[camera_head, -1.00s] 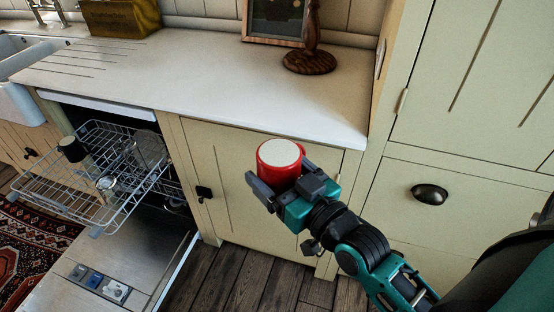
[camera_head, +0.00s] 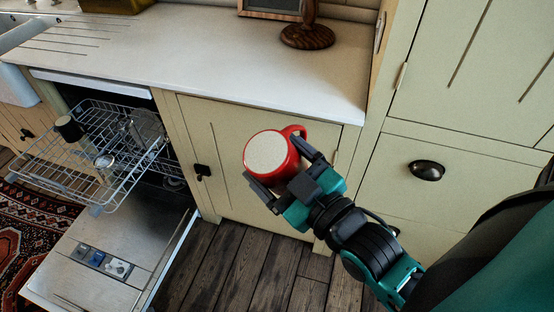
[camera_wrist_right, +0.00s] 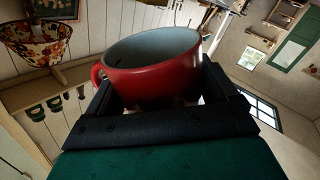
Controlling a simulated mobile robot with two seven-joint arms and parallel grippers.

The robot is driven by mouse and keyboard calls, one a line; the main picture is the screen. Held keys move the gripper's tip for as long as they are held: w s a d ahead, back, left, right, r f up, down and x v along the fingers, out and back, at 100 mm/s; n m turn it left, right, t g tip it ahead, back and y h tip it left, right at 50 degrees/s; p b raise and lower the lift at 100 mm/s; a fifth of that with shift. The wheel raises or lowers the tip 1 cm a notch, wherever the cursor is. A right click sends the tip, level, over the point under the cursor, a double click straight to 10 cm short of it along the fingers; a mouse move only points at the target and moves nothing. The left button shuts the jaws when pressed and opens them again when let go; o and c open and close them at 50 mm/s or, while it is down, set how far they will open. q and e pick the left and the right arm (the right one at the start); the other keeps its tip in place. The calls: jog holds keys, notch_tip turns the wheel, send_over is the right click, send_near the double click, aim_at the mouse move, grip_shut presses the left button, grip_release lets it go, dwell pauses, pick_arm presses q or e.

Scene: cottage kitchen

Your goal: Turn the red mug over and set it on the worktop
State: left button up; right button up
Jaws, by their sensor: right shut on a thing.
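The red mug (camera_head: 292,163) is held between the fingers of my right gripper (camera_head: 286,172), in front of the cupboard and out from the worktop's front edge. Its pale flat base faces up towards the head camera, tilted, and its handle points to the upper right. In the right wrist view the mug (camera_wrist_right: 155,80) shows its open mouth and grey inside, with the handle at left. The gripper's fingers (camera_wrist_right: 165,110) lie either side of it. The white worktop (camera_head: 210,65) is behind the mug, its front part clear. My left gripper is out of view.
A round wooden stand base (camera_head: 308,37) and a picture frame (camera_head: 268,8) stand at the back of the worktop. The open dishwasher at left has its rack (camera_head: 60,180) pulled out and its door (camera_head: 125,245) lowered. Tall cupboards (camera_head: 470,90) rise at right.

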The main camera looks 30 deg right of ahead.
jog(key=shift+n, duration=0.9)
jog(key=n, duration=0.6)
jog(key=shift+n, duration=0.4)
jog(key=n, duration=0.6)
jog(key=shift+n, duration=0.4)
